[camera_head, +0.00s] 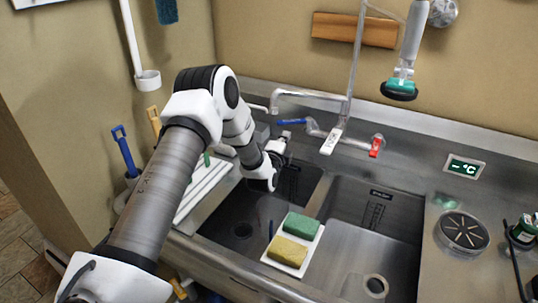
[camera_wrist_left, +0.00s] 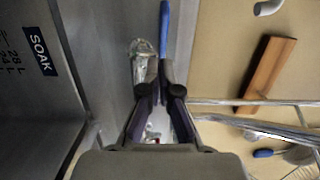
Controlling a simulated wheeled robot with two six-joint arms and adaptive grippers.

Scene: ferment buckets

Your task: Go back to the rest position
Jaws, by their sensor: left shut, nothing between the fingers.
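My left gripper (camera_head: 284,140) is at the rear of the left sink basin (camera_head: 232,215), close to the wall tap. It looks shut and empty. In the left wrist view its two fingers (camera_wrist_left: 161,80) come together at the tips, with nothing visible held between them. The blue tap lever (camera_wrist_left: 165,28) lies just beyond the tips in that view; whether they touch it I cannot tell. The lever (camera_head: 291,122) also shows in the head view. My left arm reaches in from the lower left and bends over the sink's left side. My right gripper is not in view.
A faucet spout (camera_head: 310,95) and red tap lever (camera_head: 376,147) are near the gripper. Green (camera_head: 302,226) and yellow (camera_head: 287,251) sponges sit on a white tray between the basins. A sprayer (camera_head: 400,88) hangs at right. The right basin (camera_head: 345,245) looks empty.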

